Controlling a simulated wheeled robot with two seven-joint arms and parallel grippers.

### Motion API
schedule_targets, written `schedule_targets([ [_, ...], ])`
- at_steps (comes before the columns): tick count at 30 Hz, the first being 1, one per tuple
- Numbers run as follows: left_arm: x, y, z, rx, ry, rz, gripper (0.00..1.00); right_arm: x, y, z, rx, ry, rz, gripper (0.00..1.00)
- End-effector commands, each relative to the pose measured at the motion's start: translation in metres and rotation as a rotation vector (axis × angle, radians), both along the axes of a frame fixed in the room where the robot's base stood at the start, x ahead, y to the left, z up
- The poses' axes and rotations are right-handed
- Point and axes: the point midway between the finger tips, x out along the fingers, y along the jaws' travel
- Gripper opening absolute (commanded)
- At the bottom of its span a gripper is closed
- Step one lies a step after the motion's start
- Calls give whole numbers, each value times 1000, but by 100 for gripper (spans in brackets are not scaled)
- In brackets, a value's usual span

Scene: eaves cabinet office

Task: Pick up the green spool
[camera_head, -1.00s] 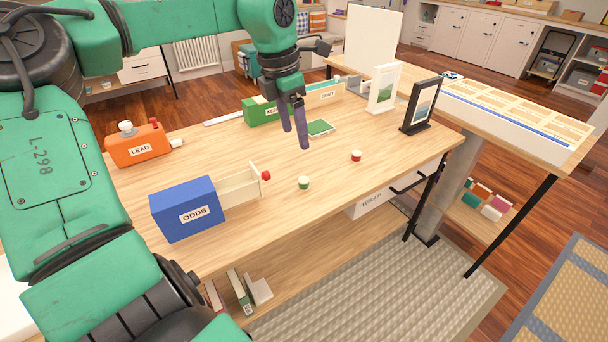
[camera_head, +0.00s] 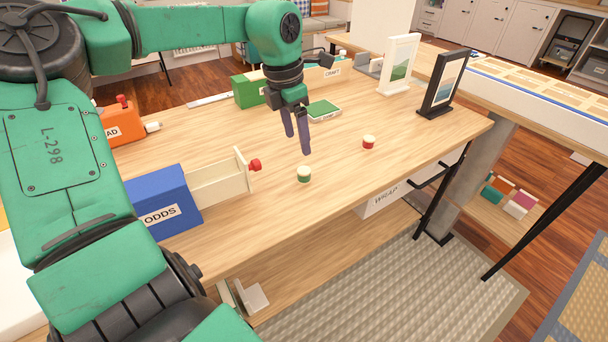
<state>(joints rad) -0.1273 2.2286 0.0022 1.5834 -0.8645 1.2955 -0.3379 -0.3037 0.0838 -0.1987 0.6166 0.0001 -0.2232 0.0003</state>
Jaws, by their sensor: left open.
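The green spool (camera_head: 304,175) stands upright on the wooden table, near its front edge. It is small, with a pale top and a green band. A similar red spool (camera_head: 368,142) stands to its right and farther back. My left gripper (camera_head: 297,145) is open and empty, pointing down above the table. In the picture its fingertips show just above the green spool, apart from it. My right gripper is not in view.
A blue ODDS box (camera_head: 160,203) with its pale drawer (camera_head: 218,183) pulled out is left of the green spool. The tabletop around the spools is clear.

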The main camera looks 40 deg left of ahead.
Motion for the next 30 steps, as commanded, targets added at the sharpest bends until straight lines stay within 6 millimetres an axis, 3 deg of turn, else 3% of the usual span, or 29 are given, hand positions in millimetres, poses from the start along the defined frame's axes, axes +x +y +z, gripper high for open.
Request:
schedule_targets([
  [3, 3, -2, -33, -1, 6, -1, 76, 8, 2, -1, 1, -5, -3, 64],
  [9, 7, -3, -61, -1, 3, -1, 76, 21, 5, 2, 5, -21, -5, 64],
  [15, 12, -6, -98, 1, 4, 0, 76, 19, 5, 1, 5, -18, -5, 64],
  [23, 14, -6, -106, 2, -2, -1, 76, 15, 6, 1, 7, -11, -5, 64],
  [25, 14, -6, -106, 2, -2, -1, 57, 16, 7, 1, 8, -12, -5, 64],
  [29, 14, -6, -106, 1, -1, -1, 8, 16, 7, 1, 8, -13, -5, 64],
  [30, 14, -6, -106, 1, -1, -1, 0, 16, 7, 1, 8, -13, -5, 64],
])
